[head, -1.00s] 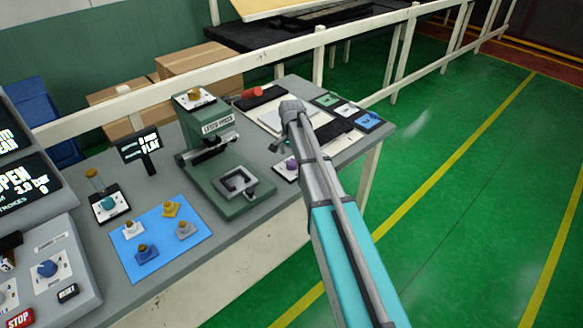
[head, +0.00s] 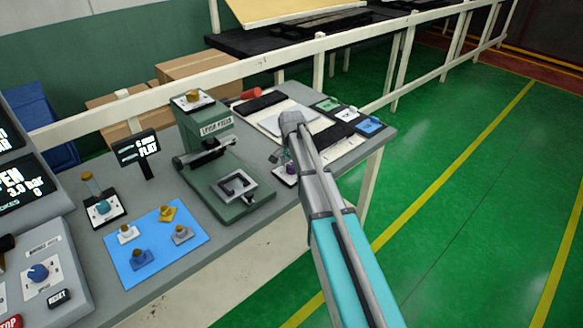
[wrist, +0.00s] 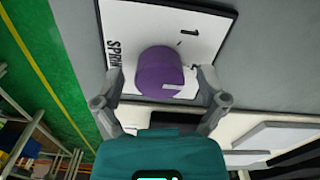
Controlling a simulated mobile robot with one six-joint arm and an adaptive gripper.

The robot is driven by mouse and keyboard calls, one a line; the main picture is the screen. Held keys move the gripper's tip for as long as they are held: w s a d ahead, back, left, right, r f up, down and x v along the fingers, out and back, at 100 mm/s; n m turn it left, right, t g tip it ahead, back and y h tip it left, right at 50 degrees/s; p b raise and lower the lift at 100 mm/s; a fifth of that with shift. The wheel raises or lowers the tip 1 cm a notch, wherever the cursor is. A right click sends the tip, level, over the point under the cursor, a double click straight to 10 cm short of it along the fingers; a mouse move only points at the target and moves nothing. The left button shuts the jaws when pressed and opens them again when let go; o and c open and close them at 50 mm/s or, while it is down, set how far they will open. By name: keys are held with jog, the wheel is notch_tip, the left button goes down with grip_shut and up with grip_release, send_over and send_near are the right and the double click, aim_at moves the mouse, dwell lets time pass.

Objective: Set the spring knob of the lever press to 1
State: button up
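The spring knob (wrist: 160,72) is purple and round, on a white plate (wrist: 120,25) with a black border, in the wrist view. A "1" is printed on the plate, and part of the word "SPRING" is on the left. A white mark on the knob's face points right in the picture; another marking on the right is partly hidden by a finger. My gripper (wrist: 160,82) has one finger on each side of the knob, with gaps showing. In the head view the knob (head: 289,168) is at the bench's front edge, right of the green lever press (head: 228,185), partly hidden by my gripper (head: 283,157).
A blue mat (head: 150,277) with several small knobbed pieces lies left of the press. A small display (head: 137,147) stands behind it. A white board (head: 284,117) and coloured tiles (head: 370,126) lie beyond my arm. The green floor right of the bench is clear.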

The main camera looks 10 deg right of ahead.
jog(key=c, duration=1)
jog(key=shift+n, duration=0.4)
jog(key=n, duration=1.1)
jog(key=o, duration=1.2)
jog(key=shift+c, duration=0.2)
